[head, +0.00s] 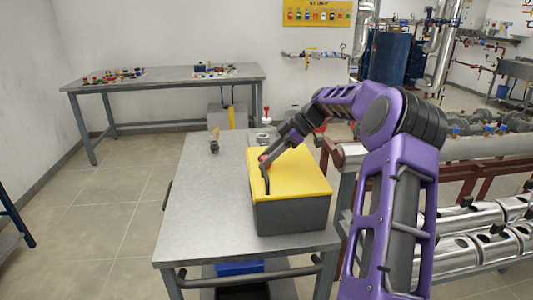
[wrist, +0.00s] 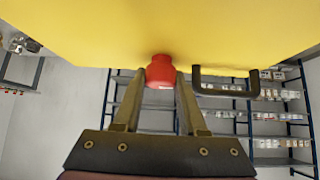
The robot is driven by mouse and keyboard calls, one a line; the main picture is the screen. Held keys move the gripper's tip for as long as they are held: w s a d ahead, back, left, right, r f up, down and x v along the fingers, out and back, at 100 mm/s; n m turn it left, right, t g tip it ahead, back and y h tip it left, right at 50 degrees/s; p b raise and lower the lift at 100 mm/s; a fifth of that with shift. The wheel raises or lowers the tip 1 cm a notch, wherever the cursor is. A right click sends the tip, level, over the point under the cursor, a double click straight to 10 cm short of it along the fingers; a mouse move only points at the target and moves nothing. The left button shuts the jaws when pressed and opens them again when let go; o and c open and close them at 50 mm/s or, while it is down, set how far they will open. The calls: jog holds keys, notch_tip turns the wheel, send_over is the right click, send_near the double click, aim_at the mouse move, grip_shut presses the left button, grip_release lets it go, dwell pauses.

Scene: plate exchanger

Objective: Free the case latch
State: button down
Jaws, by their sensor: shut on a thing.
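The case (head: 292,213) has a dark grey body and a yellow lid (head: 295,178); the lid looks closed. It stands on a metal table, and the yellow lid (wrist: 100,30) fills the top of the wrist view. A small red latch (wrist: 160,70) sits at the lid's edge. My gripper (wrist: 159,82) has one finger on each side of the latch and is shut on it. In the head view, my gripper (head: 264,158) is at the lid's left side, and the latch is mostly hidden. A black handle (wrist: 225,90) is to the right of the latch in the wrist view.
The metal table (head: 205,205) has free room left of the case. Pipes (head: 480,148) and shiny cylinders (head: 480,218) stand to the right. A second bench (head: 170,82) is at the back left.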

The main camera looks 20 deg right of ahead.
jog(key=shift+n+g, duration=0.3)
jog(key=shift+n, duration=0.1)
jog(key=shift+c, duration=2.2)
grip_release()
